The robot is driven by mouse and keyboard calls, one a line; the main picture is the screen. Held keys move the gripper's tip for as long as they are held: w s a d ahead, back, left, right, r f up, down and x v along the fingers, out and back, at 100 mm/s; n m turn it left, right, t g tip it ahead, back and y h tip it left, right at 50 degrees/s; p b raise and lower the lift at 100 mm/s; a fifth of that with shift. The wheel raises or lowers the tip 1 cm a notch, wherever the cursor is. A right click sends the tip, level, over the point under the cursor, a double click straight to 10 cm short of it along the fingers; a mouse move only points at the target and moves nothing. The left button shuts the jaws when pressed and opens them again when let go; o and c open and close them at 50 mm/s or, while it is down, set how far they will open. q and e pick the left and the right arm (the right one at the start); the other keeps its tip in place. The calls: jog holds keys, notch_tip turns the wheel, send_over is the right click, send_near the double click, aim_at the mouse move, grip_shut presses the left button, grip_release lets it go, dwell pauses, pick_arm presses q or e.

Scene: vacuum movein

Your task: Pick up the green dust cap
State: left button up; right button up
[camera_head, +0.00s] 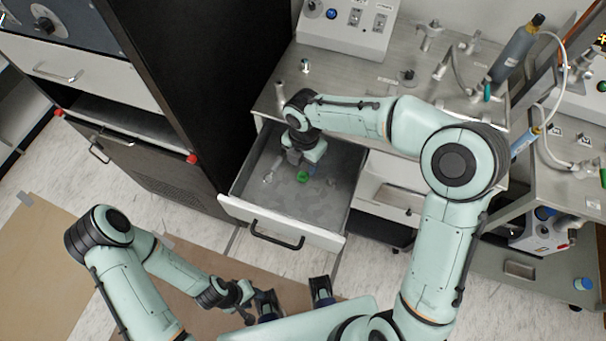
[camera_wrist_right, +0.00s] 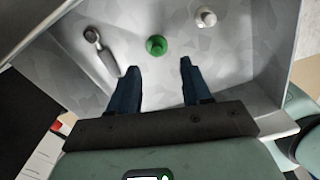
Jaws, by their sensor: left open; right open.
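The green dust cap (camera_head: 303,176) lies on the grey floor of an open drawer (camera_head: 240,207) in the head view. It also shows in the right wrist view (camera_wrist_right: 156,45), just beyond my open fingertips and between their lines, apart from both. My right gripper (camera_head: 296,163) reaches down into the drawer and is open and empty; its two dark blue fingers also show in the right wrist view (camera_wrist_right: 160,80). My left gripper (camera_head: 293,297) is open and empty, low in the head view in front of the drawer.
In the right wrist view, a metal clamp-like piece (camera_wrist_right: 100,50) lies left of the cap and a white fitting (camera_wrist_right: 206,17) to its right. The drawer walls surround them. A black cabinet (camera_head: 205,90) stands left, and a metal worktop (camera_head: 350,75) with equipment lies behind.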

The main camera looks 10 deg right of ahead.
aim_at(303, 173)
jog(key=shift+w+f, duration=0.15)
jog(key=shift+f, duration=1.35)
jog(key=shift+w+f, duration=0.1)
jog(key=shift+f, duration=1.4)
grip_shut()
